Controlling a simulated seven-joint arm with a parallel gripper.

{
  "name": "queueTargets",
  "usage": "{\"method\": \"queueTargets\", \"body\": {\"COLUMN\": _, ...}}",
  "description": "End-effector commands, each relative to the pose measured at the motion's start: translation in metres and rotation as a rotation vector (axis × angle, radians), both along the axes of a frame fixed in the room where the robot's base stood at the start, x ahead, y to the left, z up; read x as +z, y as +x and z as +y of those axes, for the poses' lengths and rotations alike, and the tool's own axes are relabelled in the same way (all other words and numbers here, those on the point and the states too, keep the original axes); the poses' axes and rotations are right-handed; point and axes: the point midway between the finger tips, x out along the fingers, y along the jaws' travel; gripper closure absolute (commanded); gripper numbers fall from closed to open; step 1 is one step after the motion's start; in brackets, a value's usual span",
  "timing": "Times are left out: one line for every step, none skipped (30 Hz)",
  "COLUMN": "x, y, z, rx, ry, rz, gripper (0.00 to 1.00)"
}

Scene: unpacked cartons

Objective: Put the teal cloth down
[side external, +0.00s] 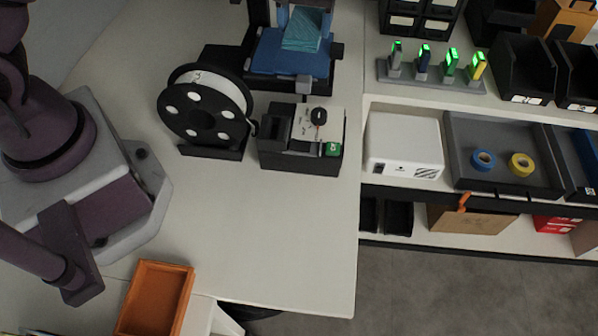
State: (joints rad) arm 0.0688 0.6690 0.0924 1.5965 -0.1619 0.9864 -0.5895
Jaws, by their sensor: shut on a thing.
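A small teal, patterned piece (303,30) lies on the blue bed (267,54) of a dark machine at the top of the side view. I cannot tell whether this piece is the teal cloth; no other teal cloth shows. My gripper's fingers are not in view. Parts of my arm show at the left edge, and what my gripper holds is outside the picture.
A spool on a stand (203,105) and a dark box with a light top (300,150) stand below the machine. An orange tray (157,295) sits at the lower left. The white table (270,235) is clear in the middle. Its right edge borders shelves.

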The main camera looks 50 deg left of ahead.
Motion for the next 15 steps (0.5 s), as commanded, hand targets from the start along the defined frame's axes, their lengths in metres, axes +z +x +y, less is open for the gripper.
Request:
{"method": "queueTargets", "body": {"x": -0.002, "y": -0.006, "z": -0.022, "rx": -0.046, "ry": -0.004, "rz": 0.006, "gripper": 0.70}}
{"method": "queueTargets", "body": {"x": -0.004, "y": -0.010, "z": -0.035, "rx": -0.073, "ry": -0.005, "rz": 0.009, "gripper": 0.70}}
{"method": "queueTargets", "body": {"x": -0.008, "y": -0.017, "z": -0.053, "rx": -0.106, "ry": -0.007, "rz": 0.013, "gripper": 0.70}}
{"method": "queueTargets", "body": {"x": -0.011, "y": -0.024, "z": -0.067, "rx": -0.128, "ry": -0.009, "rz": 0.017, "gripper": 0.70}}
{"method": "queueTargets", "body": {"x": -0.015, "y": -0.031, "z": -0.081, "rx": -0.149, "ry": -0.011, "rz": 0.018, "gripper": 0.70}}
{"method": "queueTargets", "body": {"x": -0.019, "y": -0.041, "z": -0.100, "rx": -0.171, "ry": -0.013, "rz": 0.022, "gripper": 0.70}}
{"method": "queueTargets", "body": {"x": -0.023, "y": -0.050, "z": -0.114, "rx": -0.183, "ry": -0.014, "rz": 0.024, "gripper": 0.70}}
{"method": "queueTargets", "body": {"x": -0.027, "y": -0.059, "z": -0.127, "rx": -0.193, "ry": -0.015, "rz": 0.026, "gripper": 0.70}}
{"method": "queueTargets", "body": {"x": -0.032, "y": -0.072, "z": -0.144, "rx": -0.204, "ry": -0.016, "rz": 0.029, "gripper": 0.70}}
{"method": "queueTargets", "body": {"x": -0.036, "y": -0.082, "z": -0.156, "rx": -0.209, "ry": -0.017, "rz": 0.032, "gripper": 0.70}}
{"method": "queueTargets", "body": {"x": -0.040, "y": -0.093, "z": -0.167, "rx": -0.210, "ry": -0.019, "rz": 0.035, "gripper": 0.70}}
{"method": "queueTargets", "body": {"x": -0.046, "y": -0.108, "z": -0.181, "rx": -0.211, "ry": -0.021, "rz": 0.038, "gripper": 0.70}}
{"method": "queueTargets", "body": {"x": -0.050, "y": -0.118, "z": -0.190, "rx": -0.209, "ry": -0.022, "rz": 0.040, "gripper": 0.70}}
{"method": "queueTargets", "body": {"x": -0.053, "y": -0.129, "z": -0.198, "rx": -0.202, "ry": -0.024, "rz": 0.042, "gripper": 0.70}}
{"method": "queueTargets", "body": {"x": -0.058, "y": -0.142, "z": -0.207, "rx": -0.189, "ry": -0.026, "rz": 0.045, "gripper": 0.70}}
